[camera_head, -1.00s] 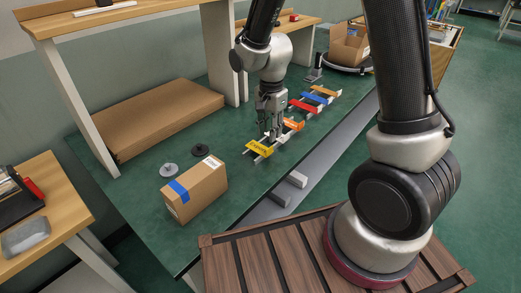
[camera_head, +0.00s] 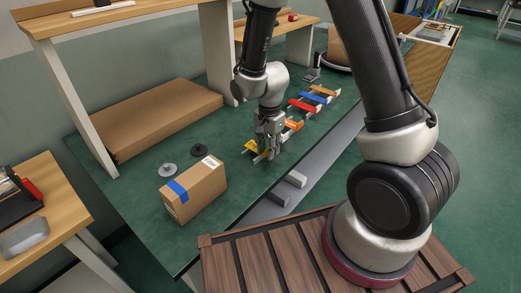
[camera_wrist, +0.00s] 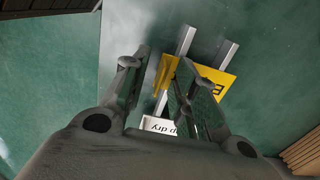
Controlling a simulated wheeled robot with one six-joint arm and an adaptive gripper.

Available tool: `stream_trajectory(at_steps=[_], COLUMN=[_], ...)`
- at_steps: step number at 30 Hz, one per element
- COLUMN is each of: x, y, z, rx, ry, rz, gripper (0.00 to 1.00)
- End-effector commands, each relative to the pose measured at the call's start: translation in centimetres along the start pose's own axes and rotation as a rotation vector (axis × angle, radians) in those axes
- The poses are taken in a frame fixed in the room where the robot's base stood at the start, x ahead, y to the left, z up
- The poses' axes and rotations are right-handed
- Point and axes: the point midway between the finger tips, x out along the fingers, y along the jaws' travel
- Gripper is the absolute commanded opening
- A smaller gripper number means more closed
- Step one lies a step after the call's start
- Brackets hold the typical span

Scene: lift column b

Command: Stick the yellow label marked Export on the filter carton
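The yellow label (camera_head: 250,146) lies across two pale rails on the green bench in the head view, partly hidden by my gripper (camera_head: 268,152). In the wrist view the yellow label (camera_wrist: 218,80) shows a few dark letters, but the right finger covers part of it. My gripper (camera_wrist: 157,68) has its fingers apart, with a yellow piece of the label showing between them. I cannot tell whether a finger touches it. The filter carton (camera_head: 203,193), brown with blue tape and a white sticker, stands on the bench left of my gripper.
Orange (camera_head: 293,125), red (camera_head: 302,106) and blue (camera_head: 312,98) labels lie farther along on rails. A white label (camera_wrist: 160,125) shows below the fingers. A flat brown box (camera_head: 160,115) lies under the shelf.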

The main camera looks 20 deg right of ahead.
Motion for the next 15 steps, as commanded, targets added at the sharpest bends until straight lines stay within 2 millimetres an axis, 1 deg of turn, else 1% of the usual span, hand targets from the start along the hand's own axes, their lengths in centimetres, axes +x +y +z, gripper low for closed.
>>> stream_trajectory(at_steps=[1,4,11,15], x=[-0.01,-0.02,-0.07,-0.71], y=[0.0,0.0,-0.01,-0.05], z=[0.0,0.0,0.0,-0.01], rx=[0.0,0.0,0.0,0.0], ry=[0.0,0.0,0.0,0.0], rz=[0.0,0.0,0.0,-0.001], gripper=[0.18,0.0,0.0,0.0])
